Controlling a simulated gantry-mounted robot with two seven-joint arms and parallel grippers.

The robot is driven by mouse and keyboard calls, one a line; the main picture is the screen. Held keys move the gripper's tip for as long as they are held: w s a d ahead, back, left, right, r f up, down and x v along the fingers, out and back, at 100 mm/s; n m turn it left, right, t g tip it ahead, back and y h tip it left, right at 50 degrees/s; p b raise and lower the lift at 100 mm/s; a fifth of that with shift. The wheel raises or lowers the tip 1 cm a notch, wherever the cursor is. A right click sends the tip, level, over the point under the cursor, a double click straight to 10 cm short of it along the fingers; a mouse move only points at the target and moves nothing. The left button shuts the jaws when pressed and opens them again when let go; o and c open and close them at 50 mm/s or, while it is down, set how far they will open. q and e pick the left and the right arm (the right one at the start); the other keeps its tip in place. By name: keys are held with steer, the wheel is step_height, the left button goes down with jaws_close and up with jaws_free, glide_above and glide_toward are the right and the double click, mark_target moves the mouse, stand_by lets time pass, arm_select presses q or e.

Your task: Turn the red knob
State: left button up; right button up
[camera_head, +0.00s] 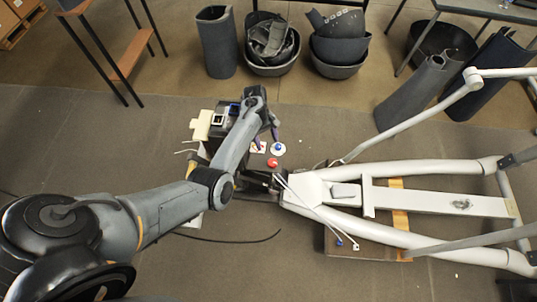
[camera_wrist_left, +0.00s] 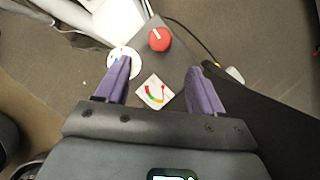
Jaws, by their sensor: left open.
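The red knob (camera_head: 272,162) sits on a dark panel near the elliptical machine's front end. In the left wrist view the red knob (camera_wrist_left: 159,38) has a pale pointer mark and lies just past the fingertips, between their lines. My left gripper (camera_head: 266,137) is open above the panel, apart from the knob. In the wrist view its purple fingers (camera_wrist_left: 160,68) are spread with nothing between them. A gauge card (camera_wrist_left: 155,92) with coloured bands and a red needle shows below, between the fingers. My right gripper is not in view.
A white disc with a blue centre (camera_head: 278,148) lies beside the red knob; one finger partly covers this disc (camera_wrist_left: 121,58) in the wrist view. The white elliptical frame (camera_head: 440,200) extends right. Several grey bins (camera_head: 340,55) stand at the back. A black cable (camera_head: 235,241) lies on the floor.

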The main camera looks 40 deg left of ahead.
mark_target(273, 162)
arm_select(q)
steer(key=b+x, duration=0.1)
steer(key=x, duration=0.6)
steer(key=b+x, duration=0.1)
steer(key=x, duration=0.2)
steer(key=shift+s+d+f+b, duration=0.1)
steer(key=shift+d+f+b, duration=0.05)
steer(key=shift+d+b, duration=0.2)
steer(key=shift+c, duration=0.3)
steer(key=c, duration=1)
